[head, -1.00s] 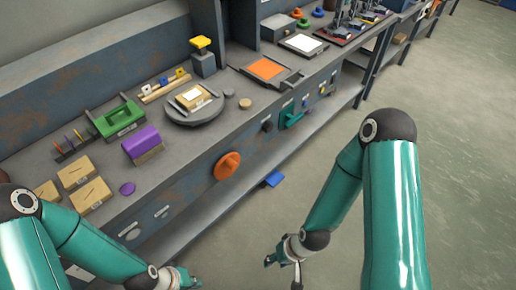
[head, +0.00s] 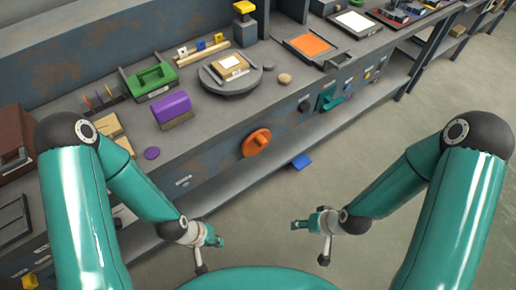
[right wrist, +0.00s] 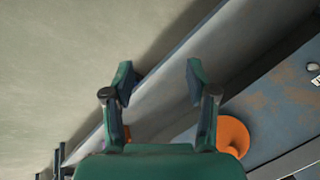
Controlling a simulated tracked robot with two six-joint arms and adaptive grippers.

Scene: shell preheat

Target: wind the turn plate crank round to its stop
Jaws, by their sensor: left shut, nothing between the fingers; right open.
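The orange crank (head: 256,142) is a round wheel with a knob on the bench's front face, below the round grey turn plate (head: 212,80). A tan block with a white top sits on the plate. In the right wrist view, an orange round part (right wrist: 235,134), seemingly the crank, shows partly behind my right gripper (right wrist: 160,78). That gripper is open and empty. In the head view, my right gripper (head: 294,225) is in front of the bench, lower right of the crank and apart from it. My left gripper (head: 219,242) is shut and empty, lower left of the crank.
A teal handle (head: 328,97) sits on the bench front, right of the crank. A blue piece (head: 301,161) sticks out low near the lower shelf. A purple block (head: 173,109) and a green holder (head: 150,78) stand on the bench top. The floor at right is clear.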

